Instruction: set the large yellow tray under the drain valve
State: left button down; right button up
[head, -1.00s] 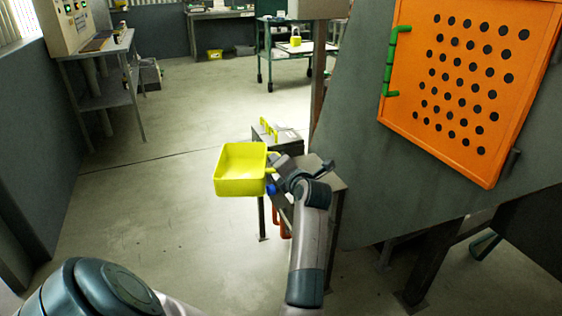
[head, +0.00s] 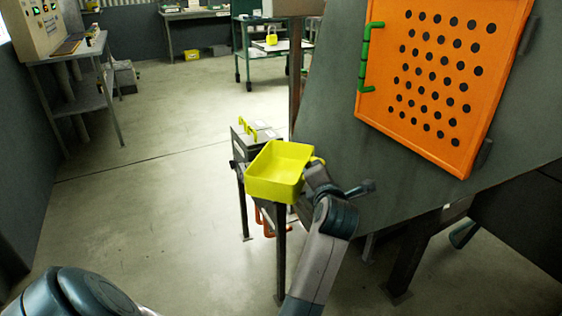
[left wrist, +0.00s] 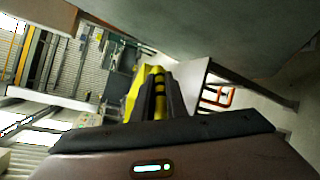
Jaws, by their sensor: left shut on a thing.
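The large yellow tray (head: 275,187) is in the middle of the head view, held up in front of a small stand and looking empty and roughly level. My left gripper (head: 316,168) is shut on the tray at its right side. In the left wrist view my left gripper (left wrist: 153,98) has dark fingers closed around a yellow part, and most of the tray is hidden. I cannot make out the drain valve in either view. My right gripper is not in view.
A large grey machine housing (head: 335,120) with an orange perforated panel (head: 435,75) stands on the right, on dark legs. A small stand with a yellow-handled grey box (head: 252,138) is behind the tray. The floor (head: 140,210) to the left is open.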

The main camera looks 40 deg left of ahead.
pick_arm(q)
jog(key=s+d+f+m+t+h, duration=0.1)
jog(key=s+d+m+h, duration=0.1)
jog(key=d, duration=0.8)
jog(key=s+d+f+m+t+h, duration=0.1)
jog(key=s+d+f+m+h, duration=0.1)
jog(key=d, duration=0.9)
jog(key=s+d+f+m+t+h, duration=0.1)
jog(key=s+d+m+h, duration=0.3)
jog(key=d, duration=0.6)
jog(key=shift+s+d+f+t+h, duration=0.2)
jog(key=shift+s+t+h, duration=0.3)
jog(key=shift+s+h, duration=0.65)
